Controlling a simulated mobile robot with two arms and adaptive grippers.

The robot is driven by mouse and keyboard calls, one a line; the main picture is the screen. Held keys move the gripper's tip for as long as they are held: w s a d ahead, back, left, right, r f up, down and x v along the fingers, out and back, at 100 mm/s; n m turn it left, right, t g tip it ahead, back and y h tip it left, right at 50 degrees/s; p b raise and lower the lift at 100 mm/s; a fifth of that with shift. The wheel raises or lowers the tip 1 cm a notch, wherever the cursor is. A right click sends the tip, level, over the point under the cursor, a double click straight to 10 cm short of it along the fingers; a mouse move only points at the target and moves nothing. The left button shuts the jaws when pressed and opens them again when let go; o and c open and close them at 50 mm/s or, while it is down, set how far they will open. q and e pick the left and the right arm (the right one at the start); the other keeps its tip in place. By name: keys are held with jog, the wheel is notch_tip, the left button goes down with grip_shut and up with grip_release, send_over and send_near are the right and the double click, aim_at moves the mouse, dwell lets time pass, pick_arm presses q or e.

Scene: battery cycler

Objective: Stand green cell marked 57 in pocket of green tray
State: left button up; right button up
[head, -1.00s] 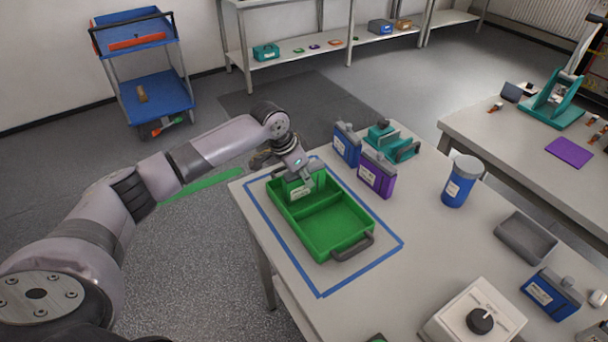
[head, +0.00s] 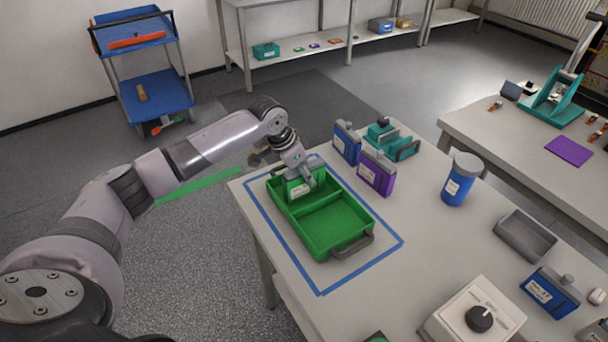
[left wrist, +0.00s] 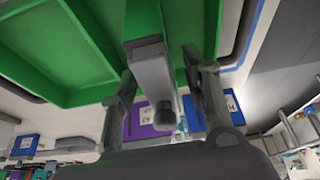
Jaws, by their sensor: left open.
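The green tray (head: 345,246) lies inside a blue outline on the near table, with a divider across it. The green cell (head: 301,189) stands in the tray's far compartment and looks upright; its label is too small to read. Whether its base is fully seated is hidden. My left gripper (head: 303,177) is at the top of the cell. In the left wrist view my left gripper (left wrist: 163,92) is open, with a finger on each side of the green cell (left wrist: 143,18) and its grey top, and gaps beside it. My right gripper is not in view.
A blue cell (head: 346,143) and a purple cell (head: 376,173) stand close behind the tray, near a teal fixture (head: 405,148). A blue jar (head: 461,182), grey bin (head: 525,237) and white dial box (head: 474,315) are to the right. The tray's near compartment is empty.

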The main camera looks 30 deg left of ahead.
pick_arm(q)
jog(key=b+v, duration=0.1)
jog(key=v, duration=1)
jog(key=shift+r, duration=0.15)
